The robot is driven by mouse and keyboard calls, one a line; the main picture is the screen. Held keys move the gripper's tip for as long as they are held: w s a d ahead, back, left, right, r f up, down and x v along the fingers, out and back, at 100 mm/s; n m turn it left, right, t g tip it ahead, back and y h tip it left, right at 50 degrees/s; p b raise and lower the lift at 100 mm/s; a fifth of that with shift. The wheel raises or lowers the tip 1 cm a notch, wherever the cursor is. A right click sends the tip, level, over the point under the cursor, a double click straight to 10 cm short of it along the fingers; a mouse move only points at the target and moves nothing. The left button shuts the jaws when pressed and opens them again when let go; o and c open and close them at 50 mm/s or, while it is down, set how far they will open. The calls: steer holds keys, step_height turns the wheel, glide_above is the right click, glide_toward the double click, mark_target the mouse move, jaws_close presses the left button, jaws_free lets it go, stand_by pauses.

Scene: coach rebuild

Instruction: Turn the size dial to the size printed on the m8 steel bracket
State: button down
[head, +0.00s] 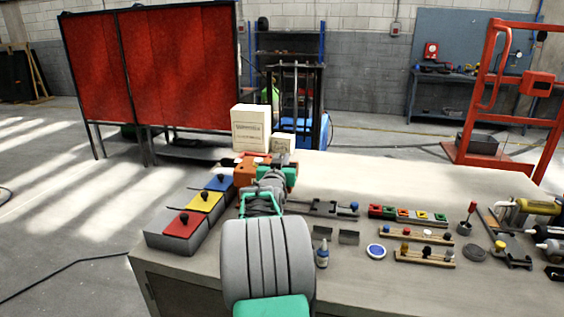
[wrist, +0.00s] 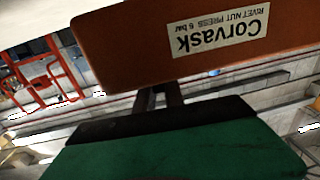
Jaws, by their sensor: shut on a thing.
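An orange rivet nut press (head: 246,172) stands at the back left of the bench, partly hidden by my arm. Its orange face with an upside-down "Corvask" label (wrist: 222,28) fills the top of the wrist view. My gripper (head: 281,160) is at the right side of the press. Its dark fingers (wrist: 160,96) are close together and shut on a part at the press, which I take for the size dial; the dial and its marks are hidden. Two small grey brackets (head: 348,238) lie in the middle of the bench; no printed size is readable, and I cannot tell which is m8.
Red, yellow and blue-topped boxes (head: 204,202) line the bench's left edge. Cartons (head: 250,130) stand behind the press. A small bottle (head: 322,254), a blue-rimmed disc (head: 376,251), racks of coloured parts (head: 408,215) and tools (head: 510,238) occupy the right. The back right is clear.

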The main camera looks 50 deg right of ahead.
steer(key=n+t+y+b, duration=0.1)
steer(key=n+t+b, duration=0.1)
steer(key=t+y+b, duration=0.1)
steer(key=shift+s+d+f+n+y, duration=0.15)
steer(key=shift+s+f+n+y, duration=0.15)
steer(key=shift+f+n, duration=0.1)
steer(key=n+t+y+b, duration=0.1)
steer(key=t+y+b, duration=0.1)
steer(key=b, duration=0.1)
steer(key=shift+w+n, duration=0.1)
steer(key=shift+n, duration=0.3)
steer(key=n+t+y+b, duration=0.1)
steer(key=n+t+y, duration=0.1)
steer(key=y, duration=0.1)
steer(key=shift+r, duration=0.2)
steer(key=shift+w+r+n+t+y+b, duration=0.15)
steer(key=shift+n+t+y, duration=0.3)
steer(key=shift+y, duration=0.3)
steer(key=shift+s+n+t+y+b, duration=0.15)
steer(key=shift+n+t+y, duration=0.1)
steer(key=shift+n+y, duration=0.4)
steer(key=shift+w, duration=0.15)
steer(key=c, duration=1.4)
jaws_free()
steer(key=shift+c, duration=0.2)
steer(key=shift+a, duration=0.2)
